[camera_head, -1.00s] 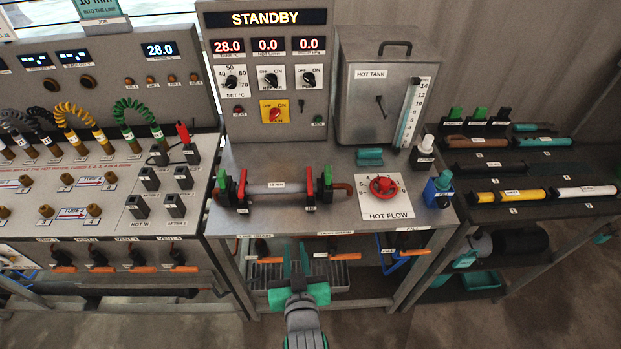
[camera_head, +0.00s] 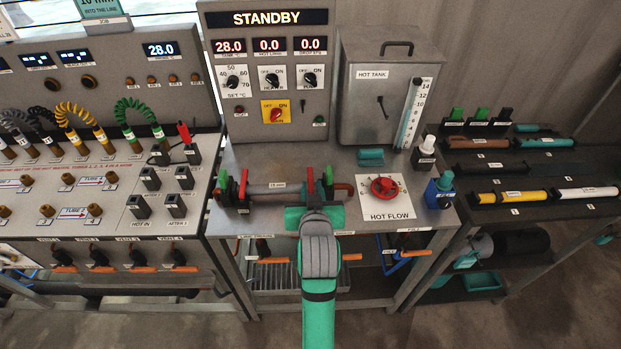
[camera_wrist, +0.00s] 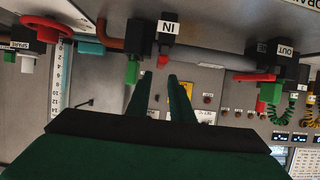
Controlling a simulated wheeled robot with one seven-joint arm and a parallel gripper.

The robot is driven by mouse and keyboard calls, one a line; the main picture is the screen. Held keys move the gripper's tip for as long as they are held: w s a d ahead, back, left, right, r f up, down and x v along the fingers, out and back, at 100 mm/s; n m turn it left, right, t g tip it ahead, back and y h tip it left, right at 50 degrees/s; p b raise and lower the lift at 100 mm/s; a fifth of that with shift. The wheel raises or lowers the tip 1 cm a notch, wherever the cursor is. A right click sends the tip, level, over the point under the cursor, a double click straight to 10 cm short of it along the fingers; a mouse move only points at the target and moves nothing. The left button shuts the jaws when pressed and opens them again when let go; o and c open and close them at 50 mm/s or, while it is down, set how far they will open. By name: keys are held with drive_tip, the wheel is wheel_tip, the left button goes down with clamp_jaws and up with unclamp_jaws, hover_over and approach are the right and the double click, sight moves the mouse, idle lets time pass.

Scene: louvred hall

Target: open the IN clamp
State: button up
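The IN clamp (camera_wrist: 167,38) is a black block with a white IN label and a red tip in the wrist view, whose labels appear upside down. A green-tipped black part (camera_wrist: 132,70) stands beside it. In the head view the clamp's red lever (camera_head: 310,181) and the green part (camera_head: 328,177) rise at the right end of the grey tube (camera_head: 275,189); my wrist hides their lower portions. My gripper (camera_wrist: 157,82) is open and empty, its two fingers apart and pointing toward the red tip.
The OUT clamp (camera_wrist: 285,52) with red and green parts sits at the tube's other end. A red HOT FLOW knob (camera_head: 383,187) lies right of my wrist. The panel (camera_head: 266,75) reads STANDBY. The hot tank (camera_head: 384,95) stands behind. Orange-handled valves are below the bench edge.

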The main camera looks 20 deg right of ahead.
sight(310, 175)
drive_tip(key=x, duration=0.6)
drive_tip(key=shift+a, duration=0.1)
drive_tip(key=shift+w+d, duration=0.2)
drive_tip(key=shift+a, duration=0.1)
clamp_jaws()
